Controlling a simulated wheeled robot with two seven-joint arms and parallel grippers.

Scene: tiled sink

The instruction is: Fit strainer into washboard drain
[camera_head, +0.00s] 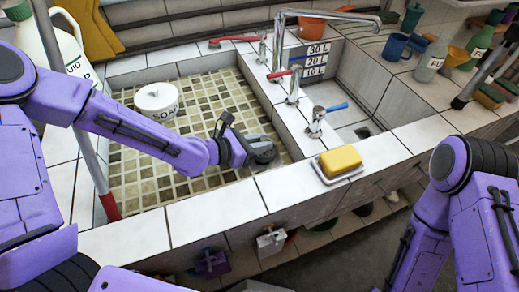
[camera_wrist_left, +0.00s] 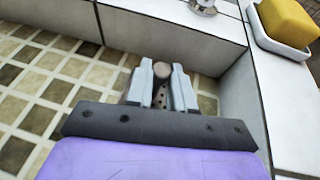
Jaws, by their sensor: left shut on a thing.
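My left gripper (camera_head: 258,148) is low in the tiled basin, near its front right corner. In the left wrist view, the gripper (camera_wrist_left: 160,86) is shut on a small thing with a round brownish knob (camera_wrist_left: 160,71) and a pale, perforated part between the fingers. This looks like the strainer; most of it is hidden by the fingers.
A white soap pot (camera_head: 157,101) stands in the tiled basin (camera_head: 140,168). A tiled divider with taps (camera_head: 316,122) separates the two basins. A yellow sponge (camera_head: 340,160) sits in a dish on the front ledge. Cups and bottles (camera_head: 432,60) crowd the right counter.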

